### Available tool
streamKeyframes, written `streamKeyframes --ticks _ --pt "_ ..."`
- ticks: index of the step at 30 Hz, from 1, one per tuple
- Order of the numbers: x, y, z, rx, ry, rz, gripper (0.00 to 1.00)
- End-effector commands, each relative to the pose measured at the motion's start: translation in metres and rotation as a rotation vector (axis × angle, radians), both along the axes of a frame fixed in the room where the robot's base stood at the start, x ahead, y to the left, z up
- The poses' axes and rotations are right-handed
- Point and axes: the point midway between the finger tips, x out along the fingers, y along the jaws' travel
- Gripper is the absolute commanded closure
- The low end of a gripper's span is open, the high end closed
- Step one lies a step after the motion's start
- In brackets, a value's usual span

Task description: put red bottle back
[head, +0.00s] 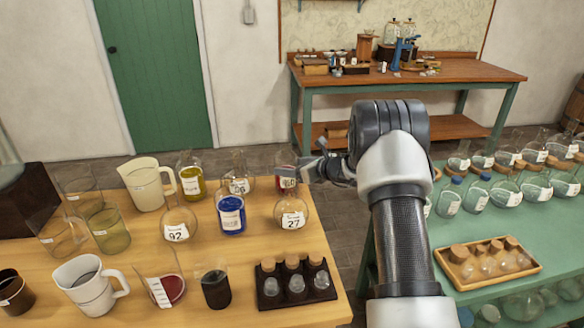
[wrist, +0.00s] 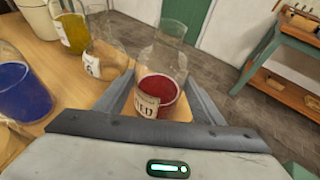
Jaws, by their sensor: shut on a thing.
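The red bottle (wrist: 160,90) is a clear glass bottle with red contents and a cream label ending in "ED". It stands upright between the two fingers of my gripper (wrist: 165,98) in the wrist view, and my gripper is shut on it. In the head view the red bottle (head: 285,180) shows at the table's far right edge, partly hidden by my gripper (head: 305,172). Wooden tabletop shows just beneath and beside it; I cannot tell whether its base touches the wood.
The wooden table (head: 335,305) holds a blue bottle (head: 231,212), a yellow bottle (head: 191,177), a flask marked 27 (head: 291,211), jugs and beakers close by. A green table (head: 400,285) with several corked flasks stands to the right. A workbench (head: 440,75) stands behind, across open floor.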

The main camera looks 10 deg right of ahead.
Motion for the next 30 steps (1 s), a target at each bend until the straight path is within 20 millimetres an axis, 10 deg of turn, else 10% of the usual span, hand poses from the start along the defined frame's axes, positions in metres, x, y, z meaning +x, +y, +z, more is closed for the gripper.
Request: streamKeyframes --ticks 2,3,6,18,30 --pt "0.001 0.0 -0.001 0.002 -0.005 0.0 0.85" --pt "0.0 0.0 -0.003 0.0 0.0 0.0 0.34" --pt "0.0 0.0 -0.002 -0.001 0.001 0.0 0.19" --pt "-0.003 -0.003 0.003 0.0 0.0 -0.001 0.19" --pt "-0.064 -0.044 0.034 0.001 0.0 -0.004 0.19"
